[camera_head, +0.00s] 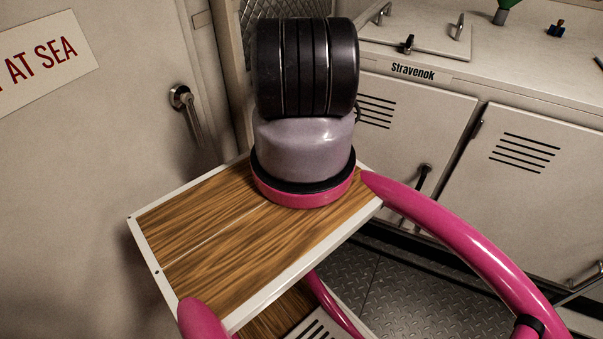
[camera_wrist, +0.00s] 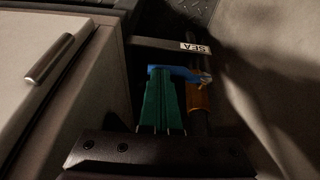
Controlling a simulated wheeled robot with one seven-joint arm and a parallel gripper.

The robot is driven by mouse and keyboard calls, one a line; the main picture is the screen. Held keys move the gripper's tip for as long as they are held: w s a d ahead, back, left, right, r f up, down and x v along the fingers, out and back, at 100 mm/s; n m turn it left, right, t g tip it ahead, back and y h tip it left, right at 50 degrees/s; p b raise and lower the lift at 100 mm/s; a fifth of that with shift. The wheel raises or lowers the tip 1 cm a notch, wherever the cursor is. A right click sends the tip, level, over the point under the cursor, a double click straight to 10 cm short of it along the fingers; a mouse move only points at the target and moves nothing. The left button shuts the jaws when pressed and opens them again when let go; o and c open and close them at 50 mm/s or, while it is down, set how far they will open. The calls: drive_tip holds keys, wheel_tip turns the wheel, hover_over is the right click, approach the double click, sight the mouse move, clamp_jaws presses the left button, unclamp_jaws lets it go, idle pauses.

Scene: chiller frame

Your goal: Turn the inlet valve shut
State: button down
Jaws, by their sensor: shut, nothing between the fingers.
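In the wrist view, a blue lever handle (camera_wrist: 184,73) lies across the picture just beyond my gripper. Beside it, a brass-coloured valve body (camera_wrist: 199,97) sits on a dark upright pipe (camera_wrist: 197,124). My gripper (camera_wrist: 160,70) shows its green fingers close together, with nothing between them. Its fingertips are at the left part of the blue handle; I cannot tell whether they touch it. A small white tag (camera_wrist: 195,47) reading "SEA" is above the handle. The valve and my gripper do not show in the head view.
In the wrist view, a pale cabinet door with a bar handle (camera_wrist: 48,59) is on the left. A grey bracket (camera_wrist: 155,43) crosses above the valve. In the head view, a cabinet labelled "Stravenok" (camera_head: 413,70) stands at right, and a door handle (camera_head: 188,110) at left.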

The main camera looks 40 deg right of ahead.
drive_tip(key=shift+s+f, duration=0.25)
drive_tip(key=shift+f, duration=0.15)
drive_tip(key=shift+s+f, duration=0.15)
drive_tip(key=shift+s, duration=0.05)
idle(0.3)
